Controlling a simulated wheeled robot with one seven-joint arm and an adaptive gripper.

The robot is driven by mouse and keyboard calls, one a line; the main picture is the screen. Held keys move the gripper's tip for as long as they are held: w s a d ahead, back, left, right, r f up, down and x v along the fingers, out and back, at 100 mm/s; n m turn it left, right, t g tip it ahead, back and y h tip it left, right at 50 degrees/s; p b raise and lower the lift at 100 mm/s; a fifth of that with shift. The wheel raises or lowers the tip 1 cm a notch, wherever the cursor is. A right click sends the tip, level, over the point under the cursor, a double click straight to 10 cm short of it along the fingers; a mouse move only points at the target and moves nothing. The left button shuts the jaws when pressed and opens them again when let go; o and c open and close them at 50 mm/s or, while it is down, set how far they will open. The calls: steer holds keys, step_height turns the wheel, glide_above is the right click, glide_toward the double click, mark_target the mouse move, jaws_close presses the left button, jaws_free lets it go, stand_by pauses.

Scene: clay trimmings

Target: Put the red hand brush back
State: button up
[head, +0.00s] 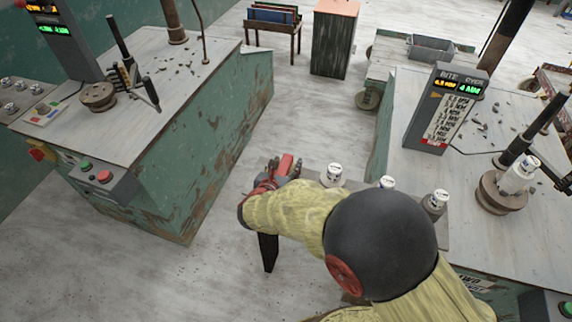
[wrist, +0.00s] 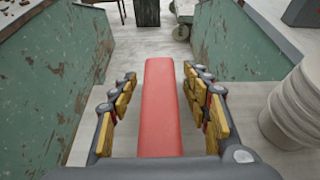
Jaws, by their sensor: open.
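The red hand brush (wrist: 163,108) shows in the wrist view as a long red block running away from me. It lies between the two fingers of my gripper (wrist: 161,76), with a gap on each side. My gripper is open. In the head view the red brush (head: 286,163) sticks out past my gripper (head: 277,178), at the left end of a small grey bench (head: 258,163). Its bristles are hidden, and I cannot tell how it rests on the bench.
White pots (head: 333,175) stand along the bench to the right, one close by in the wrist view (wrist: 295,108). Green worktables stand left (head: 195,130) and right (head: 385,125). Open floor (head: 310,115) lies between them, with a cabinet (head: 335,40) at the back.

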steer(key=shift+r, duration=0.3)
steer(key=p+v, duration=0.4)
steer(key=v, duration=0.8)
steer(key=shift+f, duration=0.2)
steer(key=s+d+r+m+g, duration=0.3)
steer(key=d+r+m, duration=0.1)
steer(key=d+m, duration=0.25)
steer(key=s+d+r+m+g+h, duration=0.1)
steer(key=s+d+r+m+g, duration=0.2)
steer(key=d+m, duration=0.4)
steer(key=s+d+r+m+g, duration=0.2)
steer(key=s+d+r+m, duration=0.1)
steer(key=d+r+m, duration=0.4)
steer(key=s+r+m+t+y, duration=0.1)
steer(key=s+r+m+y, duration=0.4)
steer(key=s+m, duration=0.5)
steer(key=shift+s+d+r+m+y, duration=0.2)
steer(key=shift+s+r+m+y, duration=0.1)
steer(key=shift+r+m, duration=0.45)
steer(key=shift+f, duration=0.1)
